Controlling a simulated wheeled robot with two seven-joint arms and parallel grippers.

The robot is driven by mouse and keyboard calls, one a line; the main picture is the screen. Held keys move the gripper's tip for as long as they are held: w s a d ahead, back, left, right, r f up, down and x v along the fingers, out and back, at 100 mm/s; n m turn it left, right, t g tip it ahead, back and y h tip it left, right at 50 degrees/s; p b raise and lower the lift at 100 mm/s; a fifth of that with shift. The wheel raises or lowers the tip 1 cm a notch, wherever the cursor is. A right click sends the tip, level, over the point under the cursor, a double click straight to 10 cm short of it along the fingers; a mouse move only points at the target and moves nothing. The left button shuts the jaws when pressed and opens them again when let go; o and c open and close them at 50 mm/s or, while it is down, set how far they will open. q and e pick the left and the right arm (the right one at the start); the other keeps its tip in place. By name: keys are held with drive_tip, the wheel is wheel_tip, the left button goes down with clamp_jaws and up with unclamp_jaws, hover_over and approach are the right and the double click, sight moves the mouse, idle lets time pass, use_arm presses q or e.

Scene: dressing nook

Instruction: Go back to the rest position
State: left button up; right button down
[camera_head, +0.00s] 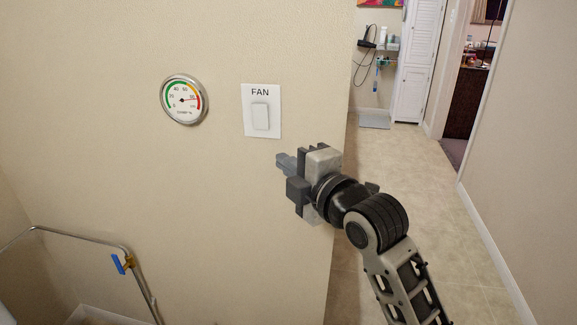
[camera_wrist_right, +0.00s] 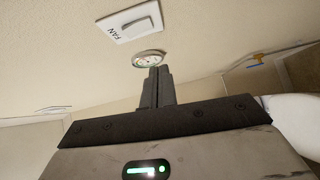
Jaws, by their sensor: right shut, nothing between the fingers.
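My right gripper (camera_head: 283,161) is shut and empty in the head view, in front of the wall and just below and right of the fan switch (camera_head: 260,116). The switch is a white plate marked FAN with one white rocker; a gap shows between it and the fingers. In the right wrist view the closed fingers (camera_wrist_right: 156,74) point toward the wall, and the FAN plate (camera_wrist_right: 131,22) shows beyond them, upper left. My left gripper is not in either view.
A round dial gauge (camera_head: 183,100) hangs on the wall left of the switch; it also shows in the wrist view (camera_wrist_right: 148,58). A metal rail (camera_head: 88,240) with a blue clip (camera_head: 117,264) stands lower left. The wall ends right of my gripper, where a tiled hallway floor (camera_head: 420,190) lies open.

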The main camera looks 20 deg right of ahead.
idle(0.4)
drive_tip(key=s+a+f+m+g, duration=0.1)
drive_tip(key=s+f+m+g, duration=0.2)
drive_tip(key=f, duration=0.6)
drive_tip(key=s+a+f+m, duration=0.1)
drive_tip(key=s+f+m, duration=0.3)
drive_tip(key=f, duration=0.5)
drive_tip(key=s+a+f+m+g, duration=0.2)
drive_tip(key=s+f+m+g, duration=0.1)
drive_tip(key=s+f+m, duration=0.7)
drive_tip(key=s+f, duration=0.4)
drive_tip(key=f, duration=0.1)
drive_tip(key=shift+a+f+g, duration=0.3)
drive_tip(key=shift+a+f, duration=0.05)
drive_tip(key=shift+f, duration=0.05)
